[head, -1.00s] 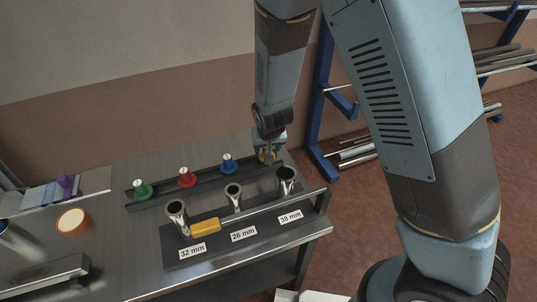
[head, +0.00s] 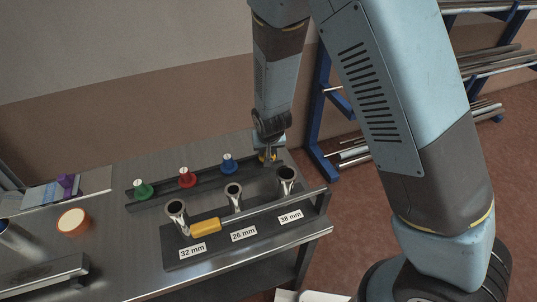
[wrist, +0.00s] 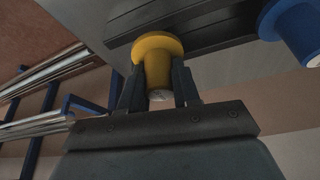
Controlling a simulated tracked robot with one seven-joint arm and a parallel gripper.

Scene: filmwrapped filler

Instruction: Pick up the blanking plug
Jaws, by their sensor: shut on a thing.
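Green (head: 142,190), red (head: 187,178) and blue (head: 228,164) blanking plugs with pale tops stand in a row on a dark rack (head: 160,202). A yellow plug (head: 269,155) is at the right end of the row, partly hidden by my gripper. In the wrist view the yellow plug (wrist: 157,55) sits between the two dark fingers of my gripper (wrist: 159,88), which is shut on its body. Its wide flange is close to the rack; I cannot tell whether they touch. The blue plug (wrist: 294,30) also shows there, apart from my gripper.
An orange-rimmed roll (head: 73,222) and a purple item (head: 67,184) lie left. A blue pipe shelf (head: 325,150) stands right.

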